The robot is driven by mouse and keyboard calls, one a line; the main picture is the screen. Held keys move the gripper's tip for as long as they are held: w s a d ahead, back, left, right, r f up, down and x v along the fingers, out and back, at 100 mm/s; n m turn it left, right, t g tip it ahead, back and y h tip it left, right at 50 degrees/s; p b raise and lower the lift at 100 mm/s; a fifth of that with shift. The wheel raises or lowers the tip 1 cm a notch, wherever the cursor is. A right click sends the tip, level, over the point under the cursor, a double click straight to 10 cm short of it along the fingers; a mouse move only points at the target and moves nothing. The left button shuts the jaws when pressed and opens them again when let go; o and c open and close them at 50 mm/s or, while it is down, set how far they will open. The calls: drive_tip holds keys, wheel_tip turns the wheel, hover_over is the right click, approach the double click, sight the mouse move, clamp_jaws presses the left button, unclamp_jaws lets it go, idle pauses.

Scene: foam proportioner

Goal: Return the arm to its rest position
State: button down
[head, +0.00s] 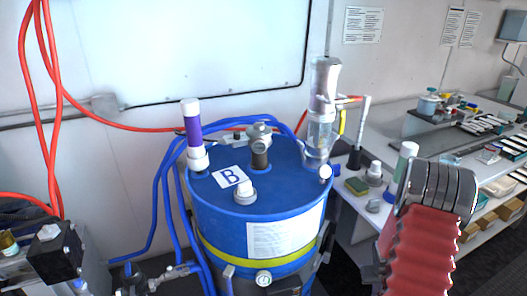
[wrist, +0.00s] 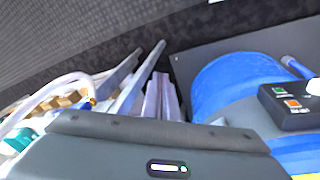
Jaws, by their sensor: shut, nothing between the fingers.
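My gripper (wrist: 161,82) shows in the wrist view as two pale fingers close together beyond the dark grey wrist housing. It is shut and empty. The blue drum (wrist: 235,82) lies to its right in that view, apart from the fingers. In the head view my arm, with a red ribbed sleeve and a metal collar, rises at the lower right, in front of the bench. The fingers cannot be made out there. The blue drum (head: 262,207) labelled B stands upright at the centre, to the left of my arm.
The drum's top carries a purple-banded tube (head: 191,127), a clear cylinder (head: 321,115) and valves. A bench (head: 385,137) with bottles, a sponge (head: 357,186) and racks is at right. Blue hoses (head: 160,200) hang left of the drum. A black button box (wrist: 292,104) shows in the wrist view.

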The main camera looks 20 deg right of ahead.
drive_tip(key=s+a+r+n+t+y, duration=0.1)
drive_tip(key=s+a+r, duration=0.3)
drive_tip(key=a+r, duration=1.6)
drive_tip(key=s+a+r+n+t+y, duration=0.1)
drive_tip(key=s+a+r+n+t, duration=0.2)
drive_tip(key=a+r, duration=1.7)
wheel_tip(320, 180, up, 2)
drive_tip(key=shift+s+a+t, duration=0.3)
drive_tip(key=shift+s+t, duration=0.1)
drive_tip(key=shift+s, duration=0.7)
